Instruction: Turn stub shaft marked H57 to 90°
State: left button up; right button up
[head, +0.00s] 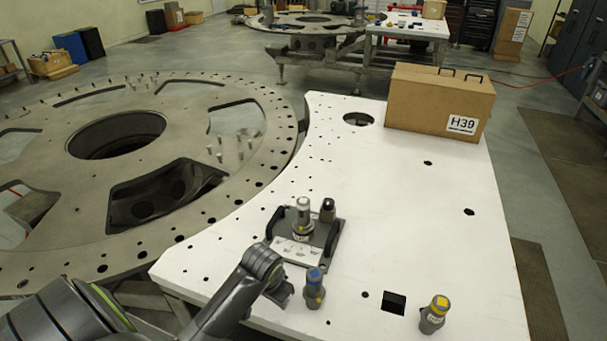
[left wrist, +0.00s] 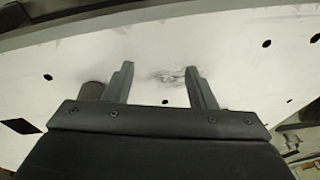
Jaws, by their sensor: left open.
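A grey stub shaft (head: 302,214) stands upright in a dark fixture (head: 328,250) with two black handles and a white marked plate (head: 297,250) at its front. A short dark post (head: 327,210) stands behind it to the right. I cannot read H57 on any part. A blue-topped cylinder (head: 314,288) and a yellow-topped cylinder (head: 434,314) stand on the white plate. My left gripper (head: 286,294) is just left of the blue-topped one, in front of the fixture. In the left wrist view its fingers (left wrist: 159,72) are apart and empty; a grey cylinder (left wrist: 92,91) shows beside the left finger.
The white plate (head: 400,210) has round holes and a square hole (head: 393,303). A brown case marked H39 (head: 440,102) stands at its back right. A large turret ring (head: 215,200) lies to the left. The plate's middle right is mostly clear.

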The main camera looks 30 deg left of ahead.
pick_arm(q)
jog(key=w+a+r+g, duration=0.1)
jog(key=w+a+r, duration=0.15)
jog(key=w, duration=0.45)
jog(key=w+a+r, duration=0.1)
jog(key=w+r, duration=0.3)
jog(key=w, duration=0.3)
notch_tip(320, 180, up, 14)
jog(key=n+g+h, duration=0.1)
jog(key=n, duration=0.1)
send_over(303, 201)
jog(key=shift+w+f, duration=0.1)
jog(key=shift+f, duration=0.85)
jog(key=shift+n, duration=0.3)
notch_tip(303, 201, down, 5)
jog(key=shift+w+a+f, duration=0.1)
jog(key=shift+f, duration=0.05)
jog(key=shift+s+f, duration=0.2)
jog(key=shift+f, duration=0.55)
jog(key=shift+w+f, duration=0.1)
jog(key=shift+f, duration=0.2)
